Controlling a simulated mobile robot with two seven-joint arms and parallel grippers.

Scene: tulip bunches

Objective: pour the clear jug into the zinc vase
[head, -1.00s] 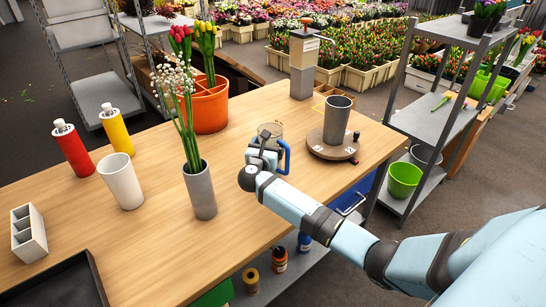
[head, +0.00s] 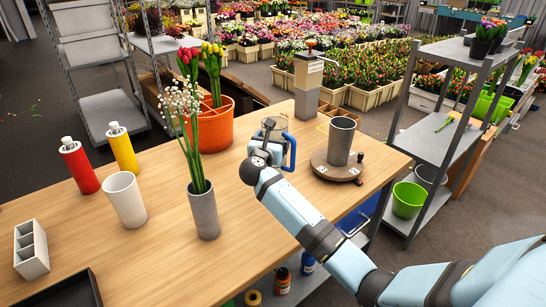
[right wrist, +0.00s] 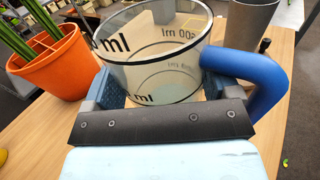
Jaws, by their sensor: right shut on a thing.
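The clear jug (head: 272,128) with dark measuring marks and a blue handle is in my right gripper (head: 264,140). In the right wrist view the fingers (right wrist: 152,88) sit on both sides of the jug (right wrist: 150,45), with its handle to the right. The jug looks about upright and seems held above the table. I cannot tell how much liquid it holds. The plain grey zinc vase (head: 341,140) stands upright on a round brown turntable (head: 325,168), right of the jug and apart from it. It shows partly in the right wrist view (right wrist: 248,25). My left gripper is not in view.
A grey vase (head: 204,214) with white flowers, a white cup (head: 125,200) and an orange pot (head: 214,128) of tulips stand left of the jug. The table (head: 255,235) is bare in front. A shelf rack (head: 440,135) is at right.

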